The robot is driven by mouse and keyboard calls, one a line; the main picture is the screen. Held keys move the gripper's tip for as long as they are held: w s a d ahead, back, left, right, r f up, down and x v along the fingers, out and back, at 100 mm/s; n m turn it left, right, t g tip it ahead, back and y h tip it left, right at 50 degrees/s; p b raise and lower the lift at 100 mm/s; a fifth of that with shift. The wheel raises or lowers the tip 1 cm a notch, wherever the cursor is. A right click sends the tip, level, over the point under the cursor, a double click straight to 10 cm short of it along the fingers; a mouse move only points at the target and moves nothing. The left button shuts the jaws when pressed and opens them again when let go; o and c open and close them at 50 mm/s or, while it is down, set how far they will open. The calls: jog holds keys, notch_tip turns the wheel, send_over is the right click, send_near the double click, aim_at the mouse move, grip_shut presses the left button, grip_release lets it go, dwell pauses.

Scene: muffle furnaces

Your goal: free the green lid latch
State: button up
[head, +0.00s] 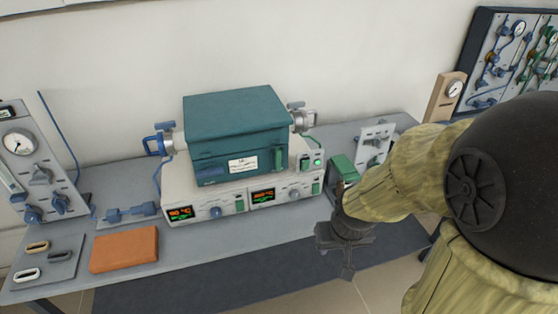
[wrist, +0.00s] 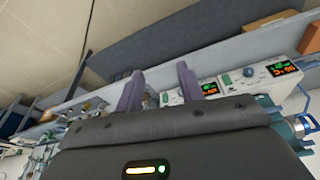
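The teal furnace box (head: 235,125) sits shut on a white control base (head: 180,200) on the bench. The green lid latch (head: 278,159) stands upright on the right of the box's front face, beside a white label. A blue latch (head: 208,171) is at the left of that face. My gripper (head: 345,245) is right of and in front of the base, by the bench's front edge, apart from the latch. In the wrist view my gripper (wrist: 159,85) shows two fingers spread with nothing held between them. I cannot make out the green latch there.
Digital displays (head: 263,196) and knobs line the base front. A green box (head: 342,170) and a valve panel (head: 375,145) stand to the right. An orange block (head: 124,249) and a handle plate (head: 47,260) lie at left. The floor in front of the bench is clear.

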aim_at(279, 158)
jog(key=w+a+f+n+t+y+p, duration=0.1)
jog(key=w+a+f+t+y+p, duration=0.1)
jog(key=w+t, duration=0.5)
jog(key=w+a+f+n+t+y+p, duration=0.1)
jog(key=w+t, duration=0.6)
jog(key=w, duration=0.8)
jog(key=a+f+y+p, duration=0.1)
jog(key=a+f+p, duration=0.1)
jog(key=a+f, duration=0.1)
jog(key=shift+w+a+f+t, duration=0.2)
jog(key=shift+f+t, duration=0.1)
jog(key=shift+f, duration=0.15)
jog(key=shift+n, duration=0.3)
jog(key=p+x, duration=0.5)
jog(key=x, duration=1.2)
jog(key=shift+w+a+p, duration=0.1)
jog(key=shift+w+p, duration=0.1)
jog(key=shift+p, duration=0.1)
grip_shut()
